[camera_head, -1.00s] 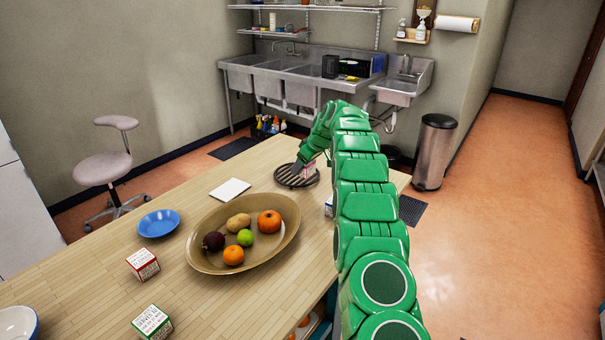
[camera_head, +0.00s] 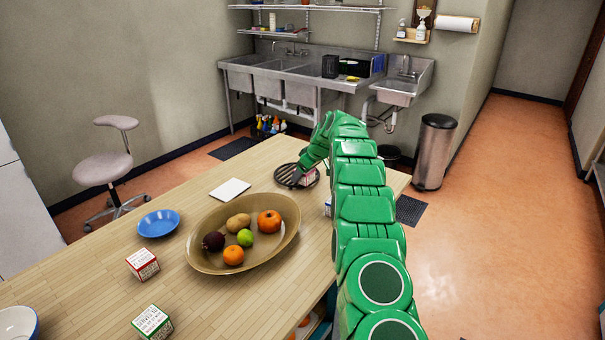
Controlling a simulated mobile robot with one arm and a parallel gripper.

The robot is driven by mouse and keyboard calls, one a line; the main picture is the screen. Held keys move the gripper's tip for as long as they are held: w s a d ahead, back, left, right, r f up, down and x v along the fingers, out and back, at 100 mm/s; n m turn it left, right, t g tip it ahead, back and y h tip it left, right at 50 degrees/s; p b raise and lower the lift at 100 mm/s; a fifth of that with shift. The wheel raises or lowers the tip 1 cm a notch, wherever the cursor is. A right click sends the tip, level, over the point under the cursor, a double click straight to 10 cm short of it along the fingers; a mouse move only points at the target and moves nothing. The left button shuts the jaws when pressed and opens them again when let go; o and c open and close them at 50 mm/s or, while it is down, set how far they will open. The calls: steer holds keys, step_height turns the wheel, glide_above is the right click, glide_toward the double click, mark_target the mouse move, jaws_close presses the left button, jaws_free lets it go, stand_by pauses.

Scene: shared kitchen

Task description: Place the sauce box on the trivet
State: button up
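The dark round trivet (camera_head: 283,177) lies on the far end of the wooden table. A small box with pale and reddish sides (camera_head: 310,178), which looks like the sauce box, is at the trivet's right part, partly hidden by my arm. Its label is too small to read. My gripper (camera_head: 298,177) points down over the trivet, right beside the box. The fingertips are dark and small, and I cannot tell whether they hold the box or stand apart from it.
A large brown bowl of fruit (camera_head: 198,258) stands mid-table. Near it are a white square (camera_head: 230,189), a blue plate (camera_head: 158,223), a red-and-white box (camera_head: 143,264) and a green-and-white box (camera_head: 152,322). Another small box (camera_head: 328,207) is partly behind my arm.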

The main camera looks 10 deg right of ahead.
steer(key=o, duration=1.2)
steer(key=shift+f, duration=0.1)
steer(key=shift+c, duration=0.2)
steer(key=v, duration=1.2)
steer(key=s+a+r+m+g, duration=0.1)
steer(key=s+a+r, duration=0.2)
steer(key=s, duration=0.7)
steer(key=s+a+r+m+g+h, duration=0.15)
steer(key=s+r, duration=0.25)
steer(key=s, duration=0.6)
steer(key=s+a+r+m+g, duration=0.1)
steer(key=s+a+r+m, duration=0.15)
steer(key=s, duration=0.65)
steer(key=s+d+f+m+g+h, duration=0.1)
steer(key=s+f+m, duration=0.1)
steer(key=s, duration=1.8)
steer(key=s+d+f+m+g+h, duration=0.1)
steer(key=s+f+m, duration=0.1)
steer(key=s, duration=1.9)
steer(key=shift+d+f+h, duration=0.25)
steer(key=shift+f+h, duration=0.1)
steer(key=shift+f, duration=0.45)
steer(key=shift+s+g, duration=0.15)
steer(key=shift+g, duration=0.1)
